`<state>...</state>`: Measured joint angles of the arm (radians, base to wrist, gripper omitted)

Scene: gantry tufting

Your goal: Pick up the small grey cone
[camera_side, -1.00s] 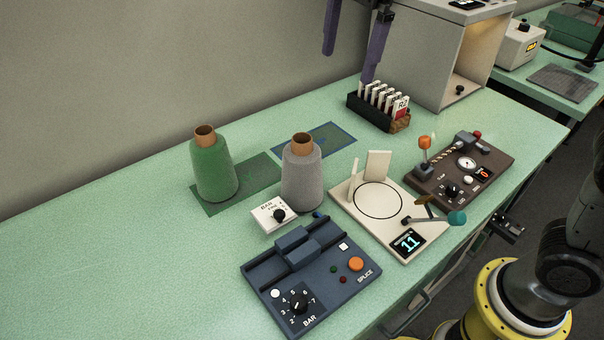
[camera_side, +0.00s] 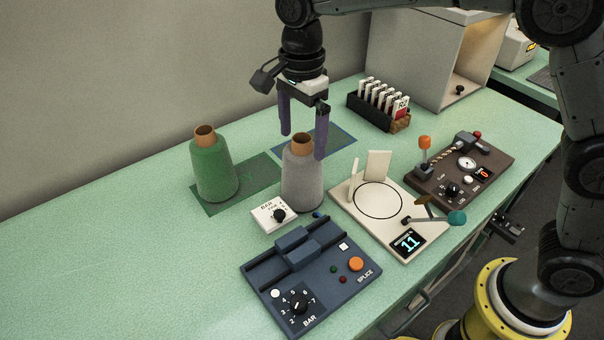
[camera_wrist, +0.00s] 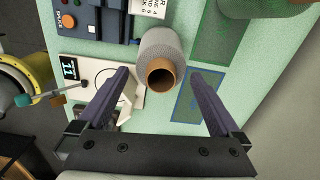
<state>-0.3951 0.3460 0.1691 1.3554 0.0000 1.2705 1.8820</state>
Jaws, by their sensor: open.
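The small grey cone (camera_side: 302,180) stands upright on the green table, its brown tube top (camera_side: 302,143) bare. My gripper (camera_side: 303,146) is open, its two purple fingers pointing down around the level of the cone's top. In the wrist view the grey cone (camera_wrist: 158,45) shows between and beyond the two fingertips of my gripper (camera_wrist: 161,72), with its brown tube end facing the camera. Nothing is held. I cannot tell whether a finger touches the cone.
A green cone (camera_side: 213,170) stands to the left on a dark green mat (camera_side: 258,172). A small white box with a knob (camera_side: 268,215), a blue splice unit (camera_side: 330,276) and a cream scale (camera_side: 400,205) crowd the front. A card rack (camera_side: 372,108) stands behind right. The table's left is clear.

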